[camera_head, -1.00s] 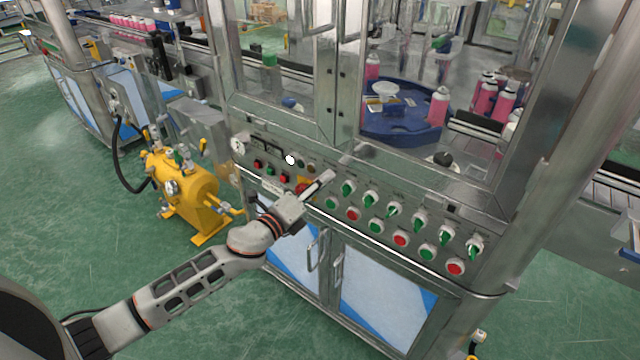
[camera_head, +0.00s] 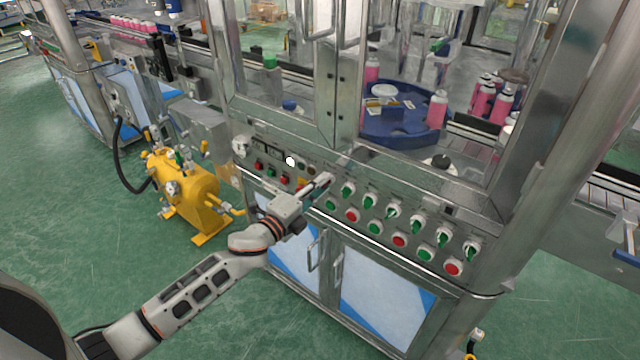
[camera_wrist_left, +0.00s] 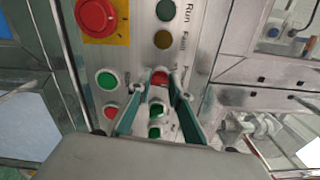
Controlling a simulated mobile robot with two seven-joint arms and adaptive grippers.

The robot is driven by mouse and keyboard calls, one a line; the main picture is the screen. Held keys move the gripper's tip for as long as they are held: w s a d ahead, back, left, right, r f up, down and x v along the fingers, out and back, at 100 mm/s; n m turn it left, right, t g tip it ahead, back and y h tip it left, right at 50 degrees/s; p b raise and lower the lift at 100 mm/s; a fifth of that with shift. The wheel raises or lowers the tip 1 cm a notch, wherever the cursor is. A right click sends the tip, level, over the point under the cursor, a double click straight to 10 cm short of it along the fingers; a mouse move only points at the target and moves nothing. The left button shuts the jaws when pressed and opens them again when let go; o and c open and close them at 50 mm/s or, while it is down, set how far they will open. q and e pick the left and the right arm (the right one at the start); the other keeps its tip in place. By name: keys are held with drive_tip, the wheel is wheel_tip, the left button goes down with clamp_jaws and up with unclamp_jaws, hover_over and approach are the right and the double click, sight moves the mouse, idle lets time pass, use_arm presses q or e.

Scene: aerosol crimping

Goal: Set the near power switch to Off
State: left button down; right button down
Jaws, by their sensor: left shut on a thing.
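The near power switch (camera_wrist_left: 160,77) is a small red knob on the steel control panel, in line with the lamps and below the amber one in the left wrist view. My left gripper (camera_head: 327,179) is at the panel, left of the row of green selector switches (camera_head: 369,201). In the left wrist view my left gripper (camera_wrist_left: 162,79) has a fingertip on each side of the red knob and is shut on it. The fingers hide the knob in the head view, and its setting cannot be told. My right gripper is not in view.
Green selectors (camera_wrist_left: 155,110) lie close beside the fingers. A green button (camera_wrist_left: 107,80), a red button (camera_wrist_left: 110,111) and a large red emergency button (camera_wrist_left: 95,16) on yellow are also near. Glass doors rise above the panel. A yellow tank (camera_head: 185,195) stands left on the floor.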

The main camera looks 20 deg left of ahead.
use_arm(q)
drive_tip(key=shift+n+p, duration=1.95)
drive_tip(key=shift+n, duration=1.75)
drive_tip(key=shift+f, duration=0.1)
drive_tip(key=c, duration=1.8)
unclamp_jaws()
drive_tip(key=shift+c, duration=0.2)
drive_tip(key=v, duration=1.2)
